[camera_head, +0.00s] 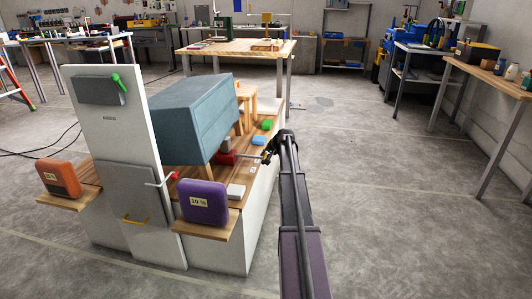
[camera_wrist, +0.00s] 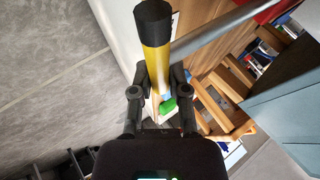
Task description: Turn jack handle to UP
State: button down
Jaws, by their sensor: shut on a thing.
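The jack handle is a thin grey bar (camera_head: 250,156) running from the red jack (camera_head: 227,158) to a yellow grip with a black end. The red jack sits on the wooden bench top beside the blue-grey cabinet. In the wrist view the yellow grip (camera_wrist: 156,58) stands between my fingers, with the grey bar (camera_wrist: 215,28) leading off to the upper right. My gripper (camera_head: 268,155) is at the bench's right edge; in the wrist view my gripper (camera_wrist: 156,85) is shut on the yellow grip. The handle's UP marking cannot be made out.
The blue-grey cabinet (camera_head: 195,115) stands tilted over the bench. A purple box (camera_head: 204,203) is in front. The floor to the right (camera_head: 390,190) is clear.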

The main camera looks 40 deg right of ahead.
jog(key=shift+w, duration=0.1)
dwell(0.3)
jog(key=c, duration=0.6)
grip_release()
